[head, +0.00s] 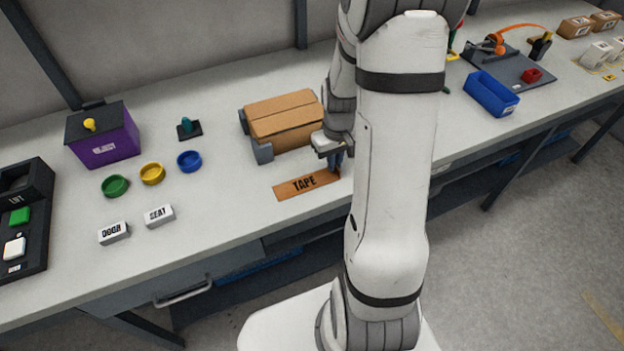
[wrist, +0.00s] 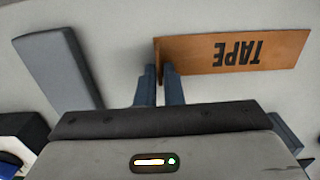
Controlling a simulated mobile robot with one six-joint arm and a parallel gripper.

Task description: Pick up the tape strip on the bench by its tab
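The tape strip (head: 306,184) is a flat orange-brown piece marked TAPE, lying on the bench in front of the cardboard box. In the wrist view the strip (wrist: 232,52) stretches to the right from my fingertips. My gripper (head: 336,170) points down at the strip's right end in the head view. In the wrist view my gripper's two fingers (wrist: 159,72) are close together, with a thin brown edge of the strip's tab between them. The tab itself is mostly hidden by the fingers. The strip looks level with the bench; I see no clear gap under it.
A cardboard box (head: 284,119) in a grey holder stands just behind the strip. Blue (head: 189,162), yellow (head: 152,174) and green (head: 115,186) rings and two labelled blocks lie left. A blue bin (head: 490,94) stands right. Bare bench lies left of the strip; the front edge is close.

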